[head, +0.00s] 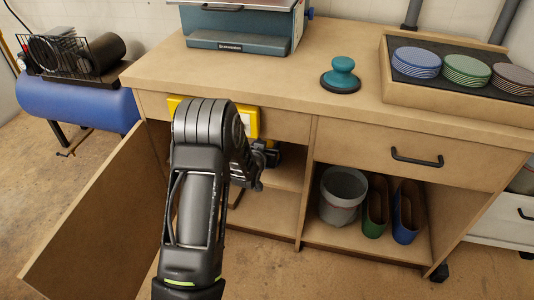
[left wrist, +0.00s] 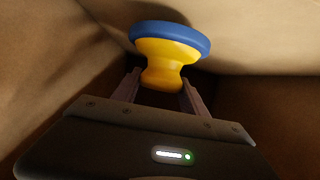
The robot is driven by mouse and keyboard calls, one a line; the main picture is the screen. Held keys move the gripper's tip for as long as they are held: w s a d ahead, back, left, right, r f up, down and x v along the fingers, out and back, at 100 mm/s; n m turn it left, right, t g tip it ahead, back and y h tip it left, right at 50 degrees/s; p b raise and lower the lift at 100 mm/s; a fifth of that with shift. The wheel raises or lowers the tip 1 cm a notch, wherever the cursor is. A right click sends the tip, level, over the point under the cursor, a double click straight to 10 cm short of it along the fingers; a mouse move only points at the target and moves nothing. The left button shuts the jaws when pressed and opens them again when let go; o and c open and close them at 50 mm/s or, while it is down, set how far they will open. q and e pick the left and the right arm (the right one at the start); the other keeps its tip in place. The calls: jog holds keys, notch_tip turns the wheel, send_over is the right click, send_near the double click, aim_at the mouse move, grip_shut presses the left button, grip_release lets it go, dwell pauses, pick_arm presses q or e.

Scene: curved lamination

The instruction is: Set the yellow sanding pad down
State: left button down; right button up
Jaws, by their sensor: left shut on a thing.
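The yellow sanding pad (left wrist: 165,62) has a waisted yellow knob and a blue disc. In the left wrist view its knob sits between the two fingers of my left gripper (left wrist: 158,92), which is shut on it; the disc is toward the top of the picture. In the head view my left gripper (head: 262,158) is low at the bench front, by the open left compartment under the worktop. The pad is mostly hidden there. Brown board surfaces surround the pad in the wrist view; I cannot tell whether it touches one.
An open door (head: 95,215) stands at left. A yellow panel-like thing (head: 249,122) shows behind my arm. On the worktop (head: 270,85) stand a teal knobbed pad (head: 341,75) and a tray (head: 450,107) of discs. A grey bucket (head: 342,195) stands in the right compartment.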

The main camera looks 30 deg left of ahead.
pick_arm(q)
notch_tip(320, 180, down, 3)
jog(key=shift+f+b, duration=0.2)
jog(key=shift+b, duration=0.4)
jog(key=shift+r, duration=0.1)
jog(key=shift+f, duration=0.25)
jog(key=c, duration=0.6)
grip_release()
jog(key=shift+r, duration=0.1)
